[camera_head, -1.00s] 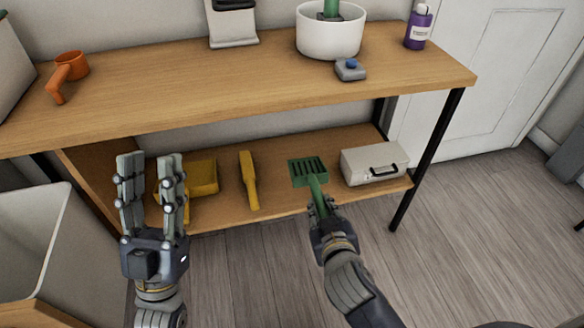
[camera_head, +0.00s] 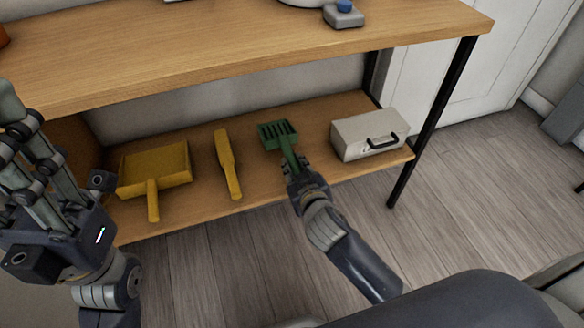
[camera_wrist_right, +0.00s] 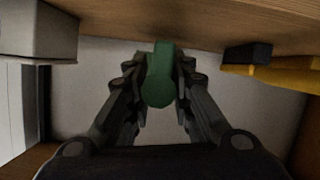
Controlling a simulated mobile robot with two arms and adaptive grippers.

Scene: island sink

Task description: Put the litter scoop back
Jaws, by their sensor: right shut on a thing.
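The green litter scoop (camera_head: 277,136) is at the lower shelf, its slotted head pointing toward the back, between a yellow brush and a grey case. My right gripper (camera_head: 294,170) is shut on the scoop's handle near the shelf's front edge. In the right wrist view the green handle (camera_wrist_right: 160,78) sits between the two fingers. I cannot tell whether the scoop's head touches the shelf. My left gripper (camera_head: 30,150) is raised at the left, its fingers apart, with nothing between them.
The lower shelf (camera_head: 200,205) also holds a yellow dustpan (camera_head: 155,168), the yellow brush (camera_head: 228,162) and the grey case (camera_head: 368,134) with a black handle. The wooden top (camera_head: 240,50) overhangs them. A black table leg (camera_head: 432,120) stands at the right.

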